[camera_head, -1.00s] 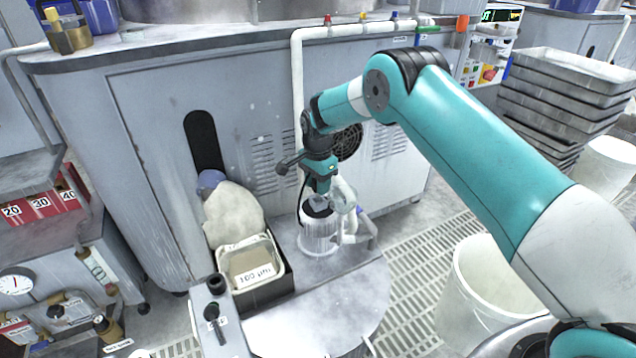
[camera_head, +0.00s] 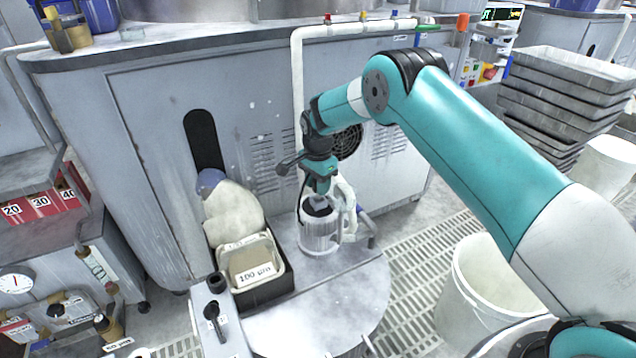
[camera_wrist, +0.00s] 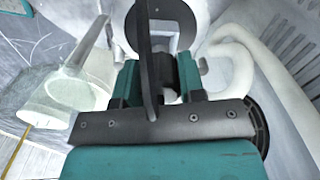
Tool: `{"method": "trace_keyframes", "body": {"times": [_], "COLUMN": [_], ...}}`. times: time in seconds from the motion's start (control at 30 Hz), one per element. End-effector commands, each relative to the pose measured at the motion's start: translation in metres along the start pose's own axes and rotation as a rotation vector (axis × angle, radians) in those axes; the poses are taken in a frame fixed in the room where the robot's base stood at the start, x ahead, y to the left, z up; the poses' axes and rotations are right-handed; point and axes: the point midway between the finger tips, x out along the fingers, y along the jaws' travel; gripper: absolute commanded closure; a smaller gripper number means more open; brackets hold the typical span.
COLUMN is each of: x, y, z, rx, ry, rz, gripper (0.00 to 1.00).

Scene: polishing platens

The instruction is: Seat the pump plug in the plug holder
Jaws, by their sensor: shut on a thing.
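My gripper (camera_head: 320,190) points down over a white ribbed pot (camera_head: 319,238) with a dark top, beside the cabinet. In the wrist view my gripper (camera_wrist: 160,78) is shut on a small dark piece between its teal jaws, which I take for the pump plug (camera_wrist: 162,68). Jaws and arm hide most of it. I cannot tell whether it touches the pot. A grey stand (camera_head: 206,335) at the front left carries a black round fitting (camera_head: 216,282) and a black knobbed part. I cannot tell for certain which fitting is the plug holder.
A labelled tray (camera_head: 254,270) and a pale sack (camera_head: 233,212) lie left of the pot. A white hose (camera_head: 347,205) runs close by its right side. A round grey table (camera_head: 340,300) is clear in front. A white bucket (camera_head: 480,290) stands right.

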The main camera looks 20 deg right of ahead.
Motion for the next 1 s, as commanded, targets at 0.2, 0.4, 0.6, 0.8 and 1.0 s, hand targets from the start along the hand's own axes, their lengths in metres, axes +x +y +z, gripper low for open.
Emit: {"method": "trace_keyframes", "body": {"times": [0.2,0.4,0.6,0.8,1.0], "x": [0.006,0.012,0.017,0.021,0.026], "y": [0.0,0.0,0.0,0.0,0.0], "z": [0.0,0.0,0.0,0.0,0.0], "rx": [0.0,0.0,0.0,0.0,0.0], "ry": [0.0,0.0,0.0,0.0,0.0], "rz": [0.0,0.0,0.0,0.0,-0.001], "gripper": [0.88,0.88,0.88,0.88,0.88]}}
